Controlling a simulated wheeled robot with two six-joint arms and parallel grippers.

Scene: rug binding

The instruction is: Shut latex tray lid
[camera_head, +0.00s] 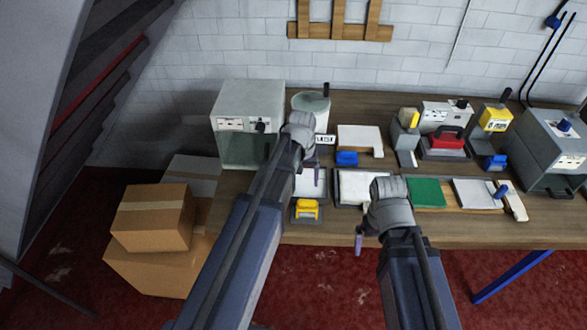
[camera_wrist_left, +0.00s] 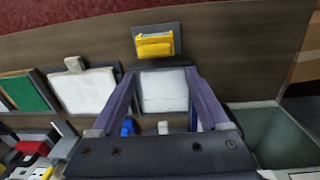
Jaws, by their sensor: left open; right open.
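My left gripper (camera_head: 312,165) is over the bench's near-left part, its fingers apart and empty. In the left wrist view the open fingers (camera_wrist_left: 160,74) frame a small tray with a white surface (camera_wrist_left: 163,92); I cannot tell whether they touch it. The same white tray (camera_head: 311,184) is partly hidden by my left arm in the head view. A yellow block on a dark plate (camera_head: 306,210) lies at its near side and also shows in the wrist view (camera_wrist_left: 155,46). No view shows clearly which piece is the latex lid. My right gripper (camera_head: 361,240) is open and empty before the bench's front edge.
A grey box (camera_head: 245,150) and a labelled canister (camera_head: 312,103) stand behind my left arm. A white pad in a tray (camera_head: 352,188) and a green pad (camera_head: 427,193) lie to the right. Cardboard boxes (camera_head: 152,216) are on the left. Bare wood runs along the front edge.

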